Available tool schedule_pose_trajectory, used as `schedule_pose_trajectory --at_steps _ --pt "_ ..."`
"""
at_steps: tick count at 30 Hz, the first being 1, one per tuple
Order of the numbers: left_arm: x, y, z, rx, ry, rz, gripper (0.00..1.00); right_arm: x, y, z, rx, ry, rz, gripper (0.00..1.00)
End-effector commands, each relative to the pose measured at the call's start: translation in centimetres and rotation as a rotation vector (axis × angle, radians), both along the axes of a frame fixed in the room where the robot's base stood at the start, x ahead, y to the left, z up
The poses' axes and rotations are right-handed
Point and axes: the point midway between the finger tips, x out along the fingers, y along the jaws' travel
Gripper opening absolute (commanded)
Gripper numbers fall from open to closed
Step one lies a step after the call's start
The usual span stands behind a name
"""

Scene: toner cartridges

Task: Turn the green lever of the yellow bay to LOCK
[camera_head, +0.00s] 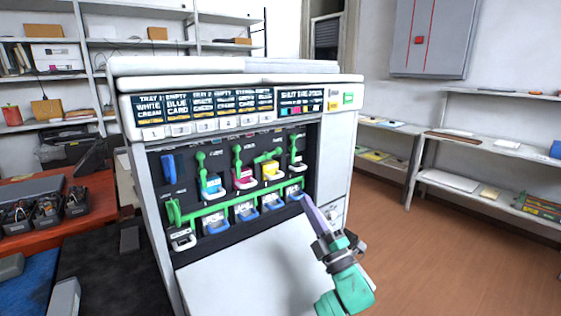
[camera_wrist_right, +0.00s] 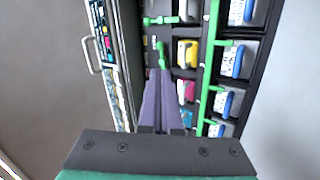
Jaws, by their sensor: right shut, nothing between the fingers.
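The yellow bay (camera_head: 270,171) is in the upper row of the open printer front, right of the magenta bay (camera_head: 244,179). Its green lever (camera_head: 267,156) lies nearly sideways, while the neighbouring levers stand upright. In the right wrist view, which is turned on its side, the yellow cartridge (camera_wrist_right: 187,53) shows beside its green lever (camera_wrist_right: 161,54). My right gripper (camera_head: 308,201) has purple fingers, shut and empty, in front of the printer's right side. In the right wrist view its fingertips (camera_wrist_right: 160,72) appear close to the lever; contact cannot be told. My left gripper is out of view.
A long green bar (camera_head: 235,202) crosses below the upper bays, above a row of blue-handled boxes (camera_head: 246,212). A white panel (camera_head: 245,275) juts out below. Another upright green lever (camera_head: 296,150) stands right of the yellow one. Floor at right is clear.

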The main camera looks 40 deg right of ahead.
Motion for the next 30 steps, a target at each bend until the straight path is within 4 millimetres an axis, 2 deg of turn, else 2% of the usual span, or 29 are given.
schedule_pose_trajectory --at_steps 3,7,15,21,25,30 --pt "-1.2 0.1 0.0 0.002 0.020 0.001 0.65 0.1 0.0 0.1 -0.001 0.000 0.001 0.00" --pt "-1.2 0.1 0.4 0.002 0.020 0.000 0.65 1.1 -0.1 1.1 -0.001 -0.002 0.001 0.00" --pt "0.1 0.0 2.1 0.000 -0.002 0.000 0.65 5.7 -0.8 4.5 -0.003 -0.003 0.001 0.00" --pt "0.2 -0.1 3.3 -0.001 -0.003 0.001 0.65 9.2 -1.3 6.9 -0.001 -0.002 0.000 0.00" --pt "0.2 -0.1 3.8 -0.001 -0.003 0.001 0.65 10.7 -1.5 7.9 -0.001 -0.001 0.000 0.00" --pt "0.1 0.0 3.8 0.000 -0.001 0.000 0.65 11.4 -1.6 8.1 -0.001 0.001 0.000 0.00"
